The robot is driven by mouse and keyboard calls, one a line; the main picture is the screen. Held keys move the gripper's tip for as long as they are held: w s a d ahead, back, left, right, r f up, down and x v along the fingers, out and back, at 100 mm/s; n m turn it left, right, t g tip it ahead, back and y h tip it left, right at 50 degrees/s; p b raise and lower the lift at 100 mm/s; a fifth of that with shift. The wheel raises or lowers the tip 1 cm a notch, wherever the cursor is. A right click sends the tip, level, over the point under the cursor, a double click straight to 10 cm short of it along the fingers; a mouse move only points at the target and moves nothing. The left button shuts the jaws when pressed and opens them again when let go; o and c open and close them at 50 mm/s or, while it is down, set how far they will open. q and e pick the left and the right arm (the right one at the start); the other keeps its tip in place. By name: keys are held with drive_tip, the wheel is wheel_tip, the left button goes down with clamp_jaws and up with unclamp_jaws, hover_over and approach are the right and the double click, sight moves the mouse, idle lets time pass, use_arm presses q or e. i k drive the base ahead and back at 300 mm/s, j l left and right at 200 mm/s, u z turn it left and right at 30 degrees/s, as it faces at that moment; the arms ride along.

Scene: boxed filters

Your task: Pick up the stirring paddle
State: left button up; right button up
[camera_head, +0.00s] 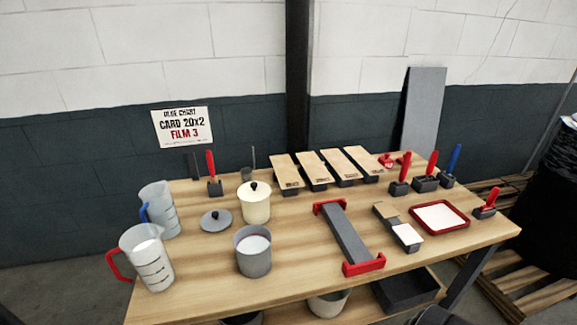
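I cannot tell for certain which tool is the stirring paddle. A red-handled tool (211,165) stands upright in a small dark holder at the back left of the wooden table. Further red-handled tools (404,168) and a blue-handled tool (453,160) stand in dark holders at the back right. A shorter red-handled tool (490,199) leans in a holder at the right edge. The lower ends of these tools are hidden in their holders. Neither of my grippers shows in the head view.
Two measuring jugs (153,270) stand at the left. A grey pot (252,262), a cream lidded pot (255,207) and a loose lid (216,220) are nearby. A grey bar with red ends (346,234), a red-rimmed tray (467,218) and several boards (316,168) occupy the table (205,290).

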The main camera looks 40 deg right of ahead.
sight(214, 179)
drive_tip(key=z, duration=0.7)
